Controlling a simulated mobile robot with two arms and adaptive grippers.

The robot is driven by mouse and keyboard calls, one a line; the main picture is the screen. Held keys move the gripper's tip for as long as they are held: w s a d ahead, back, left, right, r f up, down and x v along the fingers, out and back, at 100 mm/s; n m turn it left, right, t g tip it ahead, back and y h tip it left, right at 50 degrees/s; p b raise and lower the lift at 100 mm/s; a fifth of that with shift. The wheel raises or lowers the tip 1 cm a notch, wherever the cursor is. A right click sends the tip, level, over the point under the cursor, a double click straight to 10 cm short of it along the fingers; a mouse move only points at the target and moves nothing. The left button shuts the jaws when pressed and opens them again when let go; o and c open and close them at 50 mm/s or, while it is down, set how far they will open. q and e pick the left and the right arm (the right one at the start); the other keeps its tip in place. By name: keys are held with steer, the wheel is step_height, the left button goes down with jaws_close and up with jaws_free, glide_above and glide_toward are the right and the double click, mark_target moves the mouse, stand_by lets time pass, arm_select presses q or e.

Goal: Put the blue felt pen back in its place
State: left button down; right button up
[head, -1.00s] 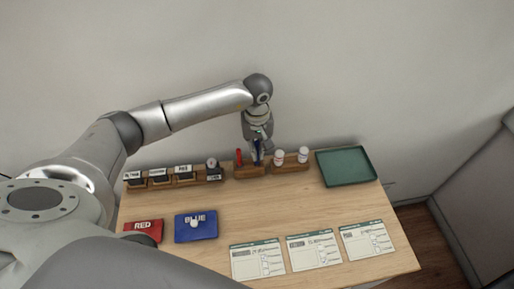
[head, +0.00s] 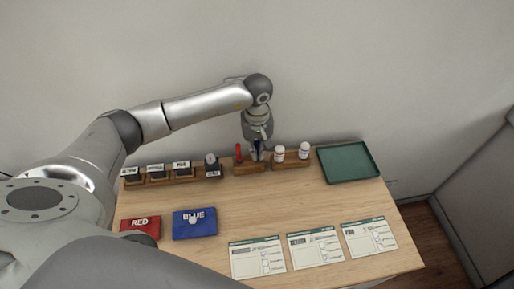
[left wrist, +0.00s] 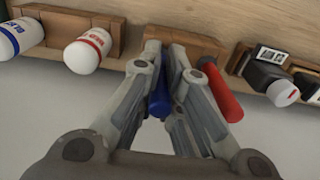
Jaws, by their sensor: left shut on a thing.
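The blue felt pen (head: 257,146) is upright between the fingers of my left gripper (head: 257,151). The gripper is shut on it and points down over the right part of the small wooden pen holder (head: 249,168). The red pen (head: 238,152) stands in the left part of that holder. In the left wrist view, the blue pen (left wrist: 160,98) shows between the fingers, beside the red pen (left wrist: 220,92) and in front of the holder (left wrist: 190,42). The pen's lower end is hidden, so I cannot tell how deep it sits. My right gripper is not in view.
Stamps in a wooden rack (head: 158,182) stand left of the holder; a rack with white bottles (head: 291,164) stands close on its right. A green tray (head: 347,163), red and blue ink pads (head: 195,224) and several forms (head: 314,252) lie around. The table middle is clear.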

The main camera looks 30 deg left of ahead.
mark_target(257, 142)
arm_select(q)
steer(key=c, duration=1.8)
jaws_free()
steer(key=shift+r+p, duration=1.25)
steer(key=shift+r, duration=1.4)
steer(key=shift+o, duration=0.4)
steer(key=o, duration=0.5)
steer(key=shift+c, duration=0.2)
